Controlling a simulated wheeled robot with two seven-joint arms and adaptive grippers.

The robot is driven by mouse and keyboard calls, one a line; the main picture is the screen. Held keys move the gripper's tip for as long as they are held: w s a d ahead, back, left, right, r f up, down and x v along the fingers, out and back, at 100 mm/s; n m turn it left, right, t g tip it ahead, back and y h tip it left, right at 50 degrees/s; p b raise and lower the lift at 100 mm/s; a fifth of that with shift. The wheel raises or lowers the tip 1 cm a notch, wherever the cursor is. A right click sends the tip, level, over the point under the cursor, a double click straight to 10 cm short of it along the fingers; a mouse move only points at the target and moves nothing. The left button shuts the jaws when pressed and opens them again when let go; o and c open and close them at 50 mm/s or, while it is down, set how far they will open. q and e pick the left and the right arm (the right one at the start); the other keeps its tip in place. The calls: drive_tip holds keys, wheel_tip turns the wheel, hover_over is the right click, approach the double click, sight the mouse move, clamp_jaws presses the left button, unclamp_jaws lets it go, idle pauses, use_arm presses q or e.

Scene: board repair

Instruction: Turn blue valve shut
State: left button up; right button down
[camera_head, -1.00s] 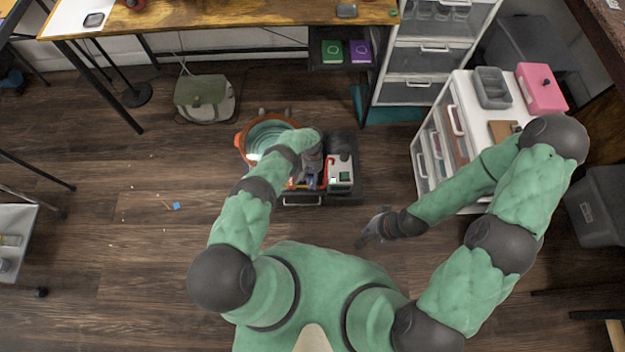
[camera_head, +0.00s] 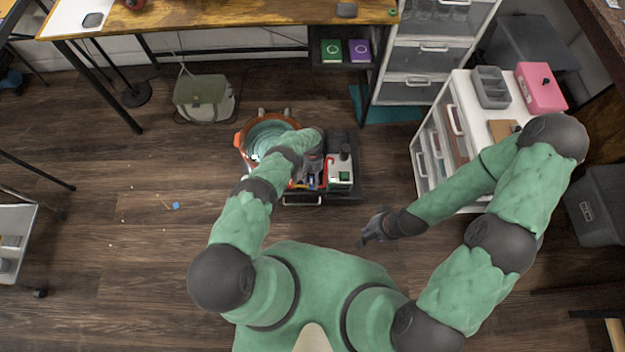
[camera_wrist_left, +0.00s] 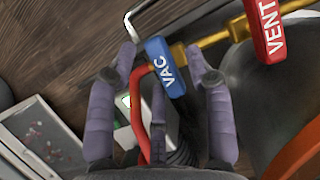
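The blue valve handle (camera_wrist_left: 166,66), marked VAC, is in the left wrist view. It slants between the two purple fingers of my left gripper (camera_wrist_left: 161,58), with a gap showing on both sides. This gripper is open. In the head view my left gripper (camera_head: 312,172) is over the small equipment cart, and its own arm hides part of the handle area. A red handle (camera_wrist_left: 265,28), marked VENT, is right of the blue one on the same brass pipe (camera_wrist_left: 213,38). My right gripper (camera_head: 372,228) is above bare floor, too small to judge.
An orange-rimmed pot (camera_head: 246,140) stands left of the white and green pump box (camera_head: 340,170) on the dark cart (camera_head: 350,195). A red hose (camera_wrist_left: 139,110) curves close to my left fingers. A white drawer unit (camera_head: 430,150) stands to the right. Floor at left is mostly clear.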

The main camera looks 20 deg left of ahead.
use_arm(q)
drive_tip(key=shift+r, duration=0.1)
drive_tip(key=v, duration=1.1)
drive_tip(key=shift+w+r, duration=0.2)
drive_tip(key=shift+r, duration=0.15)
drive_tip(key=s+d+r+t+h+p, duration=0.1)
drive_tip(key=s+d+r+t+p, duration=0.1)
drive_tip(key=s+r, duration=0.9)
drive_tip(key=s+d+r+t+h+p, duration=0.2)
drive_tip(key=s+r+p, duration=0.3)
drive_tip(key=s+r, duration=0.6)
drive_tip(key=s+d, duration=0.1)
drive_tip(key=s, duration=0.4)
drive_tip(key=shift+s+d+t, duration=0.2)
drive_tip(key=shift+s+t, duration=0.15)
drive_tip(key=shift+t, duration=0.05)
drive_tip(key=shift+r, duration=0.1)
idle(0.5)
